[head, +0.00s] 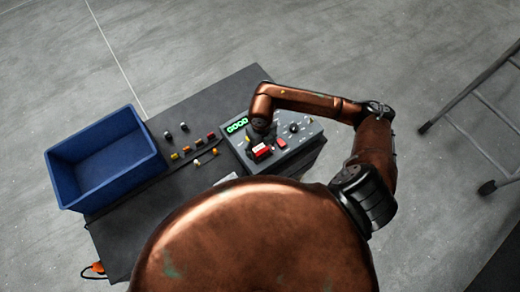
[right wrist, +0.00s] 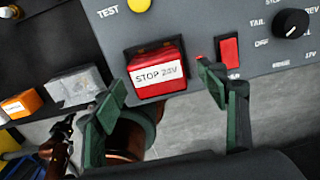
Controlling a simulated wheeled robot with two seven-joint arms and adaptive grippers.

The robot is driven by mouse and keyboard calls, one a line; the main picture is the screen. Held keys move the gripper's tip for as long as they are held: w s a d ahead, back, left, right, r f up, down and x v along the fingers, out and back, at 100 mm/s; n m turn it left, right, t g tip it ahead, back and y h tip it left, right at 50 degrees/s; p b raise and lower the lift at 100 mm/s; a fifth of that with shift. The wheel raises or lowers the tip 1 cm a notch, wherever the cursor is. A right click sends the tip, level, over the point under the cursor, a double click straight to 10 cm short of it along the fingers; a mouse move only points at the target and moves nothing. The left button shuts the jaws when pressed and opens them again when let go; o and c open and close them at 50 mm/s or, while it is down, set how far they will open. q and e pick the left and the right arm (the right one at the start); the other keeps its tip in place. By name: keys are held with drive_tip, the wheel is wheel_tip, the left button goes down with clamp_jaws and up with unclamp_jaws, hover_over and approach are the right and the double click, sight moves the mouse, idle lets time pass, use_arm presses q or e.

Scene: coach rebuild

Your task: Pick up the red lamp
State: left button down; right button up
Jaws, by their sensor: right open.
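The red lamp (right wrist: 157,70), a red block with a white "STOP 24V" label, sits on the grey test panel (right wrist: 195,30). It also shows in the head view (head: 262,151), beside the tip of my right arm. My right gripper (right wrist: 160,98) is open, with its green fingertips spread to either side of the lamp's near edge in the right wrist view. Nothing is held between them, and I cannot tell whether they touch the lamp. In the head view my right gripper (head: 261,133) is mostly hidden under its arm. My left gripper is not in view.
A red switch (right wrist: 229,54) and a black knob (right wrist: 290,22) sit right of the lamp. Several small coloured blocks (head: 186,149) lie left of the panel. An empty blue bin (head: 103,118) stands at the table's left. A metal ladder-like frame (head: 480,95) stands at right.

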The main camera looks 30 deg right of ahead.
drive_tip(key=shift+f, duration=1.15)
drive_tip(key=shift+c, duration=0.6)
drive_tip(key=c, duration=1.2)
drive_tip(key=shift+r, duration=0.1)
